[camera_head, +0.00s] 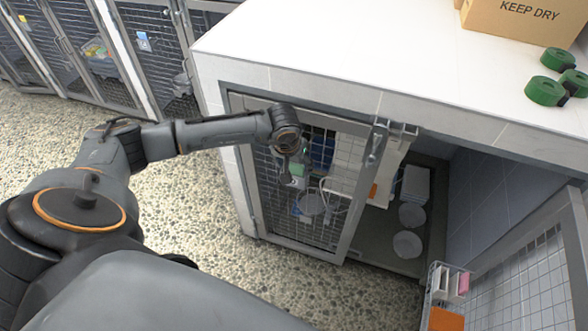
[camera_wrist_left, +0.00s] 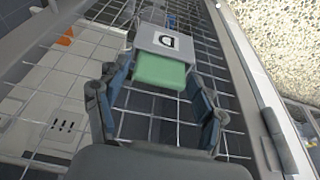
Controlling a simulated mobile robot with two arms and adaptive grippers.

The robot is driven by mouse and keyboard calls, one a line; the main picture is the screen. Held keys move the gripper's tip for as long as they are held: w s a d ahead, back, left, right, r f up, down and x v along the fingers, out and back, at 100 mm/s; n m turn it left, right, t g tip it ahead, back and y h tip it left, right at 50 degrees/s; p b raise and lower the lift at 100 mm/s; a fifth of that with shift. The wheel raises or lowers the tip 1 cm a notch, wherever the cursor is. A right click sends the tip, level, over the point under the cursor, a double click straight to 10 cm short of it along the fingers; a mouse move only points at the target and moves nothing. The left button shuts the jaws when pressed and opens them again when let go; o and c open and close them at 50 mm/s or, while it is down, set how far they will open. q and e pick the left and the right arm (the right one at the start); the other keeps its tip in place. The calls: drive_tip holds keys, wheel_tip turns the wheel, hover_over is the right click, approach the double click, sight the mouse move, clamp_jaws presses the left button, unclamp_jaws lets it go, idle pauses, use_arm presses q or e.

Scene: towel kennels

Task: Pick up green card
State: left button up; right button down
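The green card (camera_wrist_left: 160,71) sits in a grey holder marked with a letter D (camera_wrist_left: 166,42) on the wire mesh door. In the head view the green card (camera_head: 297,170) is small and partly hidden by my left gripper (camera_head: 291,156). In the left wrist view my left gripper (camera_wrist_left: 155,85) is open. Its two dark blue fingers stand on either side of the card, with visible gaps; the card's near edge lies between the fingertips. My right gripper is not in view.
The mesh door (camera_head: 320,205) hangs in front of the lower kennel, which holds round bowls (camera_head: 408,243). A wire rack with an orange card (camera_head: 446,319) is at the right. Green rolls (camera_head: 546,91) and a cardboard box (camera_head: 520,22) stand on the white counter (camera_head: 370,50).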

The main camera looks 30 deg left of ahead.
use_arm(q)
drive_tip(key=c, duration=0.6)
drive_tip(key=shift+r, duration=0.1)
